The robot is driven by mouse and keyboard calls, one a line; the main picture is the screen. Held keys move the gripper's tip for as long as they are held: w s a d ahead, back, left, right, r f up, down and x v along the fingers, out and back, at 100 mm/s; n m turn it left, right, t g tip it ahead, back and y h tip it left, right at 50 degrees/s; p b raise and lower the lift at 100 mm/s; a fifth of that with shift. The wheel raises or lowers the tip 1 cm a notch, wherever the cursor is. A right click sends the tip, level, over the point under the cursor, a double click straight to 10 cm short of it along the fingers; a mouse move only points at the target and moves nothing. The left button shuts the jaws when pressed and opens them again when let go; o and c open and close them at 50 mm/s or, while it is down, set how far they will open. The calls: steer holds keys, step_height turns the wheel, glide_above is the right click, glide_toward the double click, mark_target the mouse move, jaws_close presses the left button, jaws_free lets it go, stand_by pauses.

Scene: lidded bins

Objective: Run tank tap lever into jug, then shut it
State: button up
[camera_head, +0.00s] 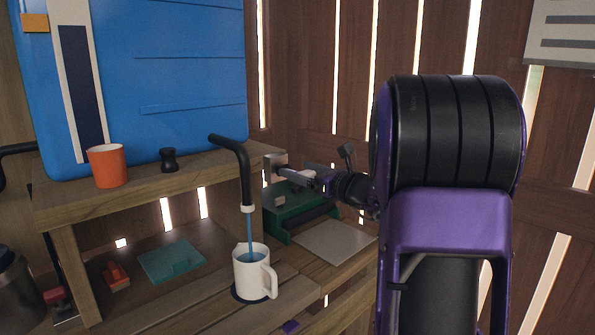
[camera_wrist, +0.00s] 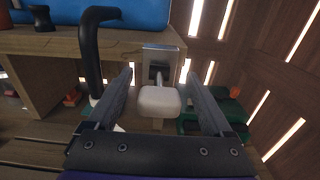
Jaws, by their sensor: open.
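The blue tank (camera_head: 185,75) stands on a wooden shelf. Its black spout (camera_head: 238,165) bends down, and a blue stream (camera_head: 250,225) runs from it into the white jug (camera_head: 250,285). Blue shows inside the jug's mouth; the exact level is hard to read. The jug stands upright on a dark round mat. In the wrist view a pale lever knob (camera_wrist: 160,101) sticks out from a metal plate (camera_wrist: 158,55) at the shelf's end. My gripper (camera_wrist: 158,76) is open, with a finger on each side of the knob and visible gaps. My gripper (camera_head: 300,177) looks small in the head view.
An orange cup (camera_head: 108,165) and a small black knob-like object (camera_head: 168,160) stand on the shelf. A green box-like object (camera_head: 300,215) sits behind my gripper. A teal board (camera_head: 171,261) and a red item (camera_head: 117,277) lie under the shelf. A pale flat panel (camera_head: 335,241) lies right.

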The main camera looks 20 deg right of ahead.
steer(key=shift+w+a, duration=0.25)
steer(key=shift+w, duration=0.4)
jaws_close()
steer(key=shift+r, duration=0.1)
